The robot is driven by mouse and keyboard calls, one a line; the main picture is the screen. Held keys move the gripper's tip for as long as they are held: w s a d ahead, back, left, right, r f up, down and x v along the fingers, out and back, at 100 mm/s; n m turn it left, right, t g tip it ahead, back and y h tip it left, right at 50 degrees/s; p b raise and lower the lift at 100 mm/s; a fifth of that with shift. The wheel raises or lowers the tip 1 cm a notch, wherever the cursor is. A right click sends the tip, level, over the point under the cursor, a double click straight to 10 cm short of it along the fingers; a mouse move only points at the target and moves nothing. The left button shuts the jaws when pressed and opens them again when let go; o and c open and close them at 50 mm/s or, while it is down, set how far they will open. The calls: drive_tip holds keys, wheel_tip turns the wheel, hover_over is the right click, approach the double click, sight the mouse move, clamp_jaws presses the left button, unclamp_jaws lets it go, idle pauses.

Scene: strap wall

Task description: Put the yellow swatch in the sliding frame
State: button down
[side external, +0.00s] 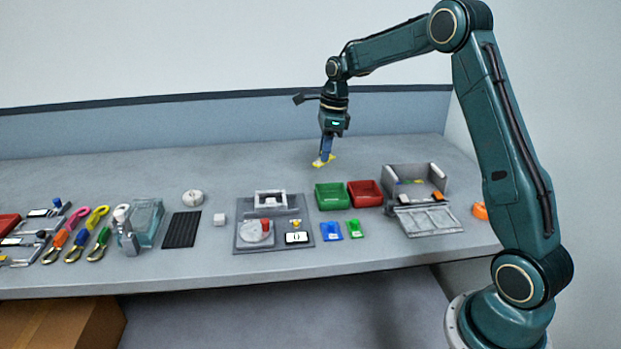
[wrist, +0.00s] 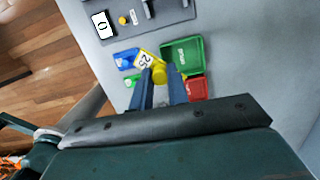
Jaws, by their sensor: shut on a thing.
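The yellow swatch (side external: 324,161) is between the fingertips of my gripper (side external: 326,152), in the air behind the green bin in the side view. In the wrist view my gripper (wrist: 161,76) is shut on the yellow swatch (wrist: 144,58). Its flat tag shows dark printed marks, and a round yellow part sits between the fingers. A grey station (side external: 243,244) on the bench has a pale, open frame-like part (side external: 270,198) at its back, a round disc with a red knob, a yellow knob and a display reading 0. I cannot tell for sure that this part is the sliding frame.
A green bin (side external: 332,197) and red bin (side external: 365,194) stand beside the station. A blue swatch (side external: 331,231) and green swatch (side external: 355,229) lie before them. A grey open box (side external: 415,180) stands right. Tools, a dark ribbed pad and a clear container crowd the left. The bench's back is clear.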

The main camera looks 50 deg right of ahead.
drive_tip(key=w+a+f+m+h, duration=0.1)
drive_tip(key=w+a+f+m, duration=0.5)
drive_tip(key=w, duration=0.6)
drive_tip(key=a+m, duration=0.2)
drive_tip(key=shift+w+m, duration=0.15)
drive_tip(key=shift+m, duration=0.15)
drive_tip(key=shift+a+f, duration=0.1)
drive_tip(key=shift+f, duration=3)
drive_tip(key=shift+f, duration=0.2)
drive_tip(key=c, duration=0.9)
unclamp_jaws()
drive_tip(key=shift+r, duration=0.1)
drive_tip(key=shift+r, duration=2.95)
